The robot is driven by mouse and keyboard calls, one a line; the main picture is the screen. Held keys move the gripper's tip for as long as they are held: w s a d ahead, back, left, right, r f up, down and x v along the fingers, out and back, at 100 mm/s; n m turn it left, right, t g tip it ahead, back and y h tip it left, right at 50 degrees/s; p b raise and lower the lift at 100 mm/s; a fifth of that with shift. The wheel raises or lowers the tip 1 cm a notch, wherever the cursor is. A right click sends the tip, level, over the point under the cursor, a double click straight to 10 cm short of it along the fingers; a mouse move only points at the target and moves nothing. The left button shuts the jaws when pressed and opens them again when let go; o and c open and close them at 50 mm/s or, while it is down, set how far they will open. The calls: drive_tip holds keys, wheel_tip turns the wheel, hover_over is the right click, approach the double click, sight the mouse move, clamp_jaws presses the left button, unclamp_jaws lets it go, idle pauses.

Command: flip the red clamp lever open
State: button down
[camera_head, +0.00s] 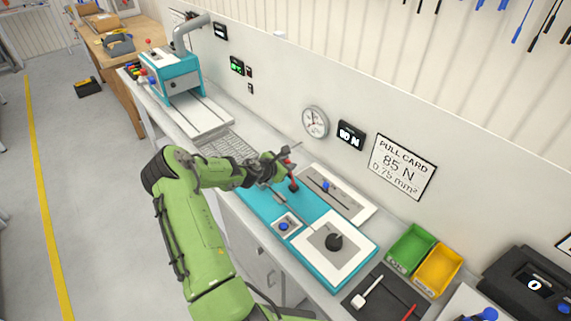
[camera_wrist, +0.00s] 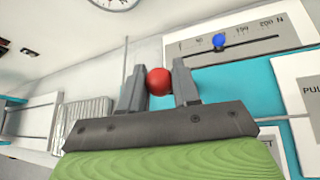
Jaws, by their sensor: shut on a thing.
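The red clamp lever shows in the head view as a small red part (camera_head: 291,170) on the teal bench fixture (camera_head: 320,213), at my gripper's end. In the wrist view its round red knob (camera_wrist: 159,82) sits between the two grey fingertips. My gripper (camera_wrist: 159,85) is shut on this knob. In the head view my gripper (camera_head: 287,163) reaches over the fixture's far left part, and its fingers partly hide the lever. The lever's shaft and pivot are hidden in the wrist view, so its exact angle cannot be told.
A slider panel with a blue knob (camera_head: 325,185) lies behind the fixture. Green (camera_head: 411,247) and yellow (camera_head: 438,268) bins are at right. The wall rises close behind.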

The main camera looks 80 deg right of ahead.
drive_tip(key=shift+s, duration=0.1)
drive_tip(key=c, duration=1.2)
unclamp_jaws()
drive_tip(key=shift+c, duration=0.2)
drive_tip(key=o, duration=0.4)
drive_tip(key=shift+s+d+f, duration=0.15)
drive_tip(key=shift+d, duration=0.2)
drive_tip(key=b+v, duration=0.1)
drive_tip(key=v, duration=1.5)
drive_tip(key=shift+f, duration=0.1)
